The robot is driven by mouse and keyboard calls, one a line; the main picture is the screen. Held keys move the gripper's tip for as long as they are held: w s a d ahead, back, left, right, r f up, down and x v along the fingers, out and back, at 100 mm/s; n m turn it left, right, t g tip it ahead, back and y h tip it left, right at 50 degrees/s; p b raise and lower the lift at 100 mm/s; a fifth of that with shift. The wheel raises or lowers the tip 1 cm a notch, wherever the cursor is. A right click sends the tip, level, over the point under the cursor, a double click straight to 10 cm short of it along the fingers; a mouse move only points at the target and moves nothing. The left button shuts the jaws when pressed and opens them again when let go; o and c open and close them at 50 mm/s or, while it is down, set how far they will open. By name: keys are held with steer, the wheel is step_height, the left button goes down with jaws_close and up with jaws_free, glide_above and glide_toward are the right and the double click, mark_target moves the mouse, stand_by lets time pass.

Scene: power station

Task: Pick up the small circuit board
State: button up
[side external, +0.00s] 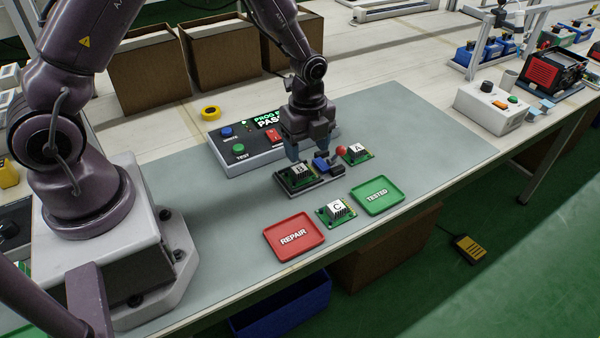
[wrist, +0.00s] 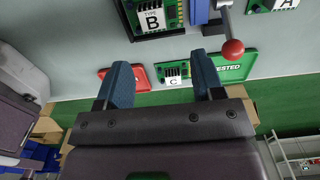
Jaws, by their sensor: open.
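Three small green circuit boards with white labels are in view. Board B (side external: 296,177) sits in a dark fixture (side external: 325,178) with a blue clamp and a red-knobbed lever (side external: 341,150). Board A (side external: 357,153) lies behind the fixture, to the right. Board C (side external: 337,212) lies in front, between the red and green trays. My gripper (side external: 309,155) is open and empty, above the fixture near board B. In the wrist view, its blue fingers (wrist: 160,72) are apart; board B (wrist: 153,17) shows above them and board C (wrist: 173,76) between them in the picture.
A red REPAIR tray (side external: 293,236) and a green TESTED tray (side external: 378,196) lie on the mat. A control box (side external: 240,147) with buttons and a lit display stands behind the fixture. Yellow tape (side external: 211,112) lies behind it. The right part of the mat is clear.

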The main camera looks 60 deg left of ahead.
mark_target(302, 171)
steer(key=shift+f, duration=0.95)
steer(key=shift+s+a+f, duration=0.1)
steer(key=shift+a+f, duration=0.05)
steer(key=shift+f, duration=0.75)
steer(key=shift+s+a+f, duration=0.1)
steer(key=shift+f, duration=0.8)
steer(key=shift+s+a+f, duration=0.1)
steer(key=shift+a+f, duration=0.05)
steer(key=shift+f, duration=0.75)
steer(key=shift+c, duration=0.4)
steer(key=c, duration=0.9)
